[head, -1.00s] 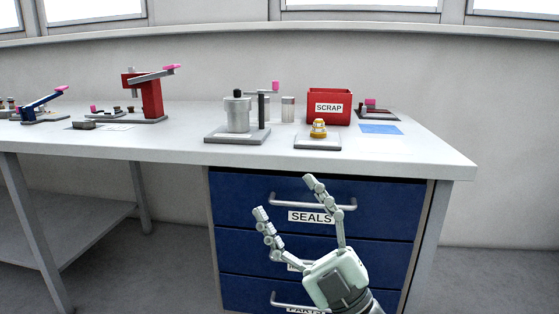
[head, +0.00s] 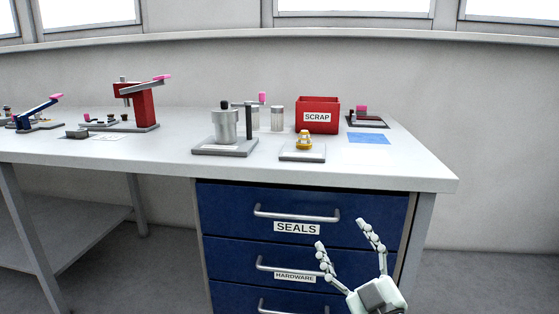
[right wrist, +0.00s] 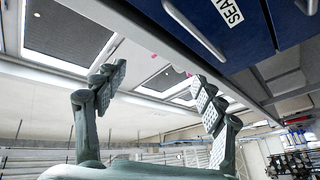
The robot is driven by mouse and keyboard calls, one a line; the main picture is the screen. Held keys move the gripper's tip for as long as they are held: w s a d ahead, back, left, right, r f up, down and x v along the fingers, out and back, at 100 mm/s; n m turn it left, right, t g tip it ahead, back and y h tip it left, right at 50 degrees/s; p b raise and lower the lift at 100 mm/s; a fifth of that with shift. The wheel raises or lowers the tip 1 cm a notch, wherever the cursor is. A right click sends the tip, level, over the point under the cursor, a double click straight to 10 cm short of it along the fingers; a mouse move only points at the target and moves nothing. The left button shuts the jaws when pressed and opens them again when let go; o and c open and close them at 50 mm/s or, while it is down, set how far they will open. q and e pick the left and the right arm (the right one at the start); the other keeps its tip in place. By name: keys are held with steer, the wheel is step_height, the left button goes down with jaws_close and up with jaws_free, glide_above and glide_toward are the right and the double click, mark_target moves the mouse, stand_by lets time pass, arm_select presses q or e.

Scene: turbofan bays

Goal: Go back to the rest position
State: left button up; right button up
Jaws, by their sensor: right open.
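My right gripper (head: 346,240) is open and empty, low at the right in the head view. It is in front of the blue drawer unit, below the bench top and apart from the handles. In the right wrist view its two fingers (right wrist: 155,95) are spread with nothing between them. The SEALS drawer (head: 370,212) shows beyond it and is shut; its label also shows at the top of the right wrist view. My left gripper is not in the frames.
The white bench top (head: 400,170) overhangs the drawers. On it stand a red SCRAP bin (head: 330,104), a small plate with a brass part (head: 304,141), a grey cylinder fixture (head: 225,128) and a red press (head: 143,107). Floor to the right (head: 490,280) is clear.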

steer(key=s+d+f+m+g+h+p, duration=0.1)
steer(key=s+d+f+m+g+h, duration=0.2)
steer(key=f, duration=0.5)
steer(key=s+d+f+m+g+h, duration=0.1)
steer(key=s+d+f+g+h, duration=0.2)
steer(key=f, duration=0.4)
steer(key=s+d+f+m+g+h+p, duration=0.1)
steer(key=s+d+f+m+g, duration=0.15)
steer(key=d+f, duration=0.4)
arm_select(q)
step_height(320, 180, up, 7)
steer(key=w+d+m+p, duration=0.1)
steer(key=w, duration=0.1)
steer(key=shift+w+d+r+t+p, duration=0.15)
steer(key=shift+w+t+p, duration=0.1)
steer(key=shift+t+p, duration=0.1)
arm_select(e)
steer(key=s+d+f+m+g, duration=0.1)
steer(key=s+f+g, duration=0.3)
steer(key=s, duration=0.5)
steer(key=s+d+f+m+g, duration=0.1)
steer(key=s+f+g, duration=0.4)
steer(key=s+f, duration=0.3)
steer(key=shift+s+f+h, duration=0.2)
steer(key=shift+s+h, duration=0.2)
steer(key=shift+s, duration=0.4)
steer(key=shift+w, duration=0.1)
